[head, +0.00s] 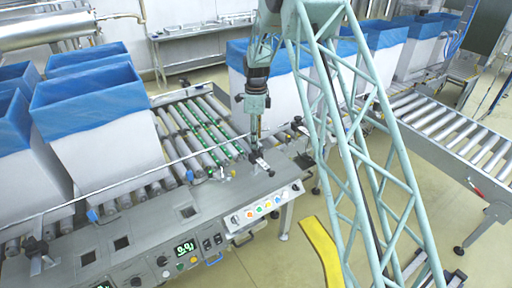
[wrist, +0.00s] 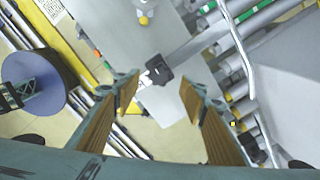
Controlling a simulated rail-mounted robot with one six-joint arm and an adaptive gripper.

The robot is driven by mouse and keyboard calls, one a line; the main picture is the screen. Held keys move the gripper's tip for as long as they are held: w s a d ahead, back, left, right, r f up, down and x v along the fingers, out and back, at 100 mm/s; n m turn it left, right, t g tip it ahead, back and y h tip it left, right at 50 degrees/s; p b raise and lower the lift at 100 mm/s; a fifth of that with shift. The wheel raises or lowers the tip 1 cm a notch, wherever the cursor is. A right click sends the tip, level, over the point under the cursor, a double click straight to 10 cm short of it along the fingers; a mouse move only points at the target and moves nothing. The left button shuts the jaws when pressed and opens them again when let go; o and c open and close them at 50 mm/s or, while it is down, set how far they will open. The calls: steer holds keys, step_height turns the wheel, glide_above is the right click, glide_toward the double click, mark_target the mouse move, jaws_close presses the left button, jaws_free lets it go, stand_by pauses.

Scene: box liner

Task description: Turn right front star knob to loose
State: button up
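A black star knob (wrist: 158,70) sits by a small white label at the edge of a grey machine plate in the wrist view. In the head view a dark knob (head: 271,173) shows beside a white label (head: 260,163) at the right front of the machine's top. My gripper (wrist: 160,90) is open, its two ribbed brown fingers spread left and right of the knob, with nothing between the tips. The knob appears beyond the fingertips, apart from them. In the head view my gripper (head: 255,138) points down just above the label; its fingertips are small there.
A control panel (head: 262,207) with coloured buttons lies just in front of the knob. A thin rail (head: 185,157) crosses over the rollers behind it. White boxes with blue liners (head: 90,95) stand at left and behind. A yellow strip (head: 322,250) lies on the floor.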

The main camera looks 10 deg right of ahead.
mark_target(256, 151)
steer(key=shift+f, duration=2.15)
steer(key=shift+c, duration=0.2)
steer(key=c, duration=0.8)
